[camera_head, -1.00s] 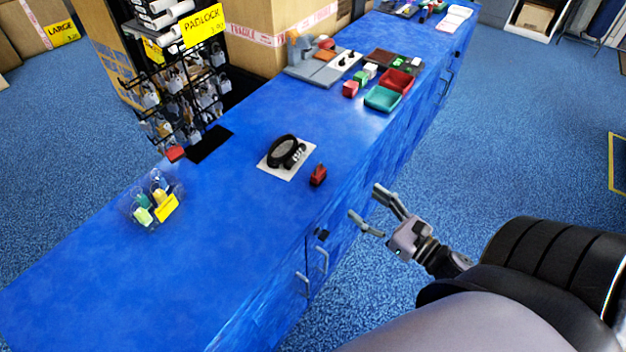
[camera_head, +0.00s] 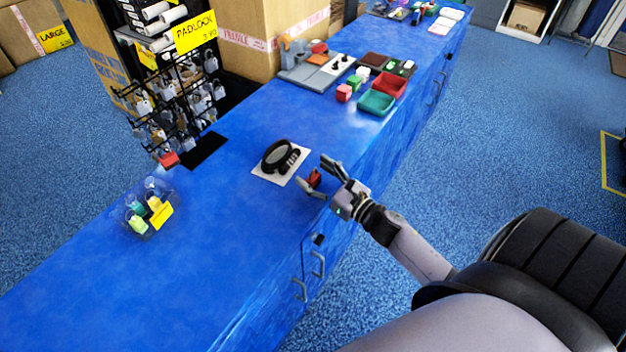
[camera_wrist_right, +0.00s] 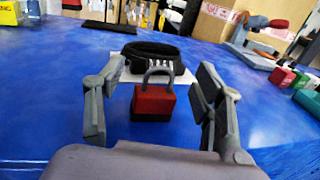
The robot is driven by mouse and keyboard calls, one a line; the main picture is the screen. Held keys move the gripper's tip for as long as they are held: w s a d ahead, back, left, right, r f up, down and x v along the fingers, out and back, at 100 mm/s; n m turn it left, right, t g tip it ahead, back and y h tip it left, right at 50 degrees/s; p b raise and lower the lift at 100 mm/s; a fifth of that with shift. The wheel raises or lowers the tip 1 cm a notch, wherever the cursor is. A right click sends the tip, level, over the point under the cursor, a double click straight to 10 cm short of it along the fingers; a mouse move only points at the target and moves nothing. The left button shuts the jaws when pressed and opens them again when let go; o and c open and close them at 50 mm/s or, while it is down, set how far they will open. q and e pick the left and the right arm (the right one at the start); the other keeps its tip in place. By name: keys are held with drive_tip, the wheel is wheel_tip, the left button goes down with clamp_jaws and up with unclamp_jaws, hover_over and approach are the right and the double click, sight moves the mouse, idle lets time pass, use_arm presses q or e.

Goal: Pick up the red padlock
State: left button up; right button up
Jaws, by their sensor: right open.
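The red padlock (camera_head: 315,178) stands on the blue counter near its front edge. In the right wrist view the padlock (camera_wrist_right: 153,101) shows a red body with a dark base and a grey shackle on top. My right gripper (camera_head: 321,176) is open, with one finger on each side of the padlock. In the right wrist view the open fingers (camera_wrist_right: 152,100) stand apart from the padlock, with gaps on both sides. My left gripper is not in view.
A black cable lock (camera_head: 279,156) on a white card (camera_head: 282,177) lies just behind the padlock. A clear bin of small padlocks (camera_head: 150,213) stands at left. A padlock rack (camera_head: 172,105), green tray (camera_head: 376,103) and red tray (camera_head: 391,86) stand farther back. The near-left counter is bare.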

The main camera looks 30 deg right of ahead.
drive_tip(key=shift+w+a, duration=0.1)
drive_tip(key=shift+w, duration=0.3)
clamp_jaws()
idle(0.6)
